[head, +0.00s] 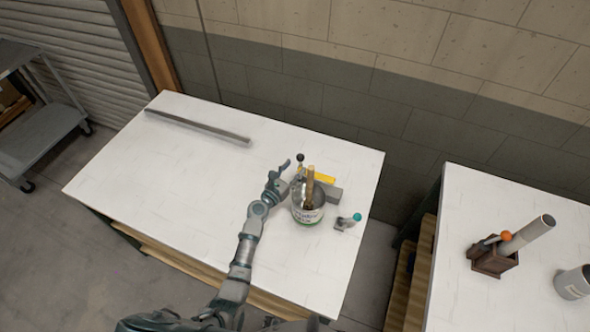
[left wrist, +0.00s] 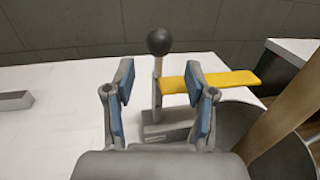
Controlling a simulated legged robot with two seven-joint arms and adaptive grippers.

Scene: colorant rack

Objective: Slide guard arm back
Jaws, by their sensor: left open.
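The guard arm is a yellow flat bar (head: 323,178) on a grey base, with an upright lever topped by a black ball (head: 300,157). In the left wrist view the yellow bar (left wrist: 222,82) reaches right from the lever, partly behind a finger. The black ball (left wrist: 160,41) stands above and beyond the fingertips. My left gripper (head: 283,169) is open, just left of the lever. In the left wrist view its blue-padded fingers (left wrist: 162,85) stand on either side of the lever post, which shows beyond them; contact cannot be told. My right gripper is not in view.
A grey bar (head: 198,126) lies at the table's back left. A second table (head: 450,270) holds a wooden block and cylinders.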

